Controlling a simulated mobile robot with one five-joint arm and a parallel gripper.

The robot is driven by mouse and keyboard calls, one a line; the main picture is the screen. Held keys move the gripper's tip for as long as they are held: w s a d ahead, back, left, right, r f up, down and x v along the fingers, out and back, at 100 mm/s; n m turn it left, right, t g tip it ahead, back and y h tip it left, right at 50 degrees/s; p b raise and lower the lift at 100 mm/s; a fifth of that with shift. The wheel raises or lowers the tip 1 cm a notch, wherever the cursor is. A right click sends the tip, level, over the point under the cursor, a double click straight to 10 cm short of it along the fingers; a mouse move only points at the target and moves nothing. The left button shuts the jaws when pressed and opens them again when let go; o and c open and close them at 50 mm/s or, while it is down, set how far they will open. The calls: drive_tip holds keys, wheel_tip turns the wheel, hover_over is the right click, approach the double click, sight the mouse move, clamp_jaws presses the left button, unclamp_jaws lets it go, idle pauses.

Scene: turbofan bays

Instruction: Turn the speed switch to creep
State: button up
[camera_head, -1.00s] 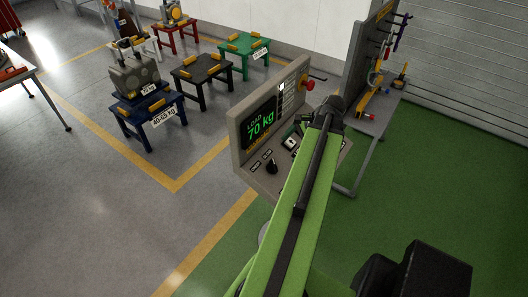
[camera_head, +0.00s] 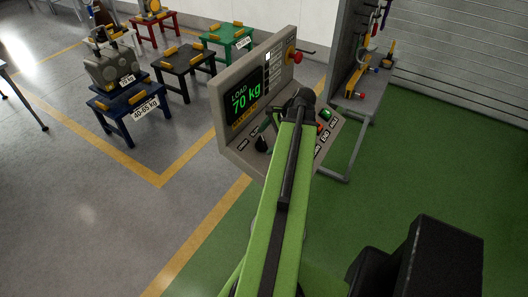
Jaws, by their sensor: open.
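The control console (camera_head: 222,95) stands at the middle, with a screen (camera_head: 245,98) reading LOAD 70 kg in green. On its sloping lower panel a black knob (camera_head: 262,145) shows just left of my arm, with small labels beside it too small to read surely. It may be the speed switch; I cannot tell which way it points. My green arm reaches over the panel and ends in a black joint above it. My gripper is hidden behind the arm, and the part of the panel under the arm is hidden too.
A green button (camera_head: 326,114) and several labels show right of my arm. A red mushroom button (camera_head: 292,55) sits on the console's upper right. A grey tool bench (camera_head: 365,100) stands behind. Blue (camera_head: 128,108) and black (camera_head: 180,62) stands are at the back left.

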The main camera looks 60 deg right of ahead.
drive_tip(key=b+x, duration=0.1)
drive_tip(key=x, duration=0.1)
drive_tip(key=shift+w+f, duration=0.15)
drive_tip(key=shift+f, duration=0.05)
drive_tip(key=c, duration=1.4)
drive_tip(key=shift+o, duration=0.2)
